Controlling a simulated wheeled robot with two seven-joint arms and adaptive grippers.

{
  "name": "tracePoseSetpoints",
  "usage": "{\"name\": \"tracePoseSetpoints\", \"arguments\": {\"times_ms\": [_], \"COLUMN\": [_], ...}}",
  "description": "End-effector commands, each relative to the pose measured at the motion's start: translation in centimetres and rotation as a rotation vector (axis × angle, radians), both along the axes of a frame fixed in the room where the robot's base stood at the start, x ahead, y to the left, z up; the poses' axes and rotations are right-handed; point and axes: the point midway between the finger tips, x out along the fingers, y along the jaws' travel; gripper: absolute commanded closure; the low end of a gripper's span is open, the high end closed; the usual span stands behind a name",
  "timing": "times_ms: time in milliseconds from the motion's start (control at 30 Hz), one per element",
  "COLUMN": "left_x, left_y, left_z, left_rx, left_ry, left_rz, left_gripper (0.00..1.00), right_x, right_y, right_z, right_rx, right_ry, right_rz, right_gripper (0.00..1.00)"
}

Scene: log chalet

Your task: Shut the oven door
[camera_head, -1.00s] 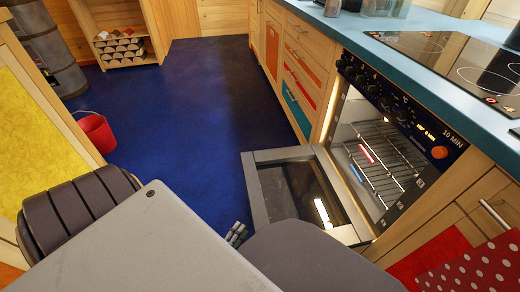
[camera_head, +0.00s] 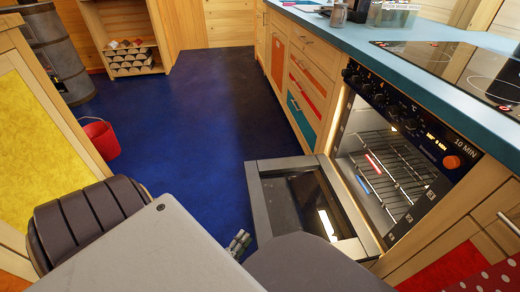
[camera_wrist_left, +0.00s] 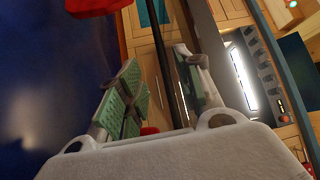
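The oven (camera_head: 390,160) is built into the counter on the right. Its door (camera_head: 256,205) is folded down, wide open and roughly level above the floor, with the lit racks showing inside. My left gripper (camera_head: 240,243) is just left of the door's near outer edge, partly hidden behind my own arm. In the left wrist view my left gripper (camera_wrist_left: 158,58) has its green-padded fingers spread apart. A dark bar, perhaps the door's edge, shows between or behind them; I cannot tell if they touch it. The oven's control panel (camera_wrist_left: 264,75) shows at right there. My right gripper is not in view.
Blue floor (camera_head: 200,110) is clear left of the door. A red bucket (camera_head: 101,138) stands at left by a yellow-panelled cabinet (camera_head: 35,105). The teal counter (camera_head: 400,60) with a black hob (camera_head: 455,65) runs above the oven. A polka-dot red cloth (camera_head: 490,278) is at lower right.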

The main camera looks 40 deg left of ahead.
Motion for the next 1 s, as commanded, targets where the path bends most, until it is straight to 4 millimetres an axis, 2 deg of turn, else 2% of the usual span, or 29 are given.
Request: {"name": "tracePoseSetpoints", "arguments": {"times_ms": [800,1000], "left_x": [10.0,11.9], "left_y": [1.2,1.4], "left_z": [1.1,1.3], "left_rx": [0.000,0.000], "left_ry": [-0.002,-0.001], "left_rz": [-0.001,0.000], "left_gripper": [0.65,0.65], "right_x": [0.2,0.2], "right_y": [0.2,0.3], "right_z": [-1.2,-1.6], "right_rx": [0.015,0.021], "right_ry": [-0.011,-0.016], "right_rz": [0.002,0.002], "right_gripper": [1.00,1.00]}}
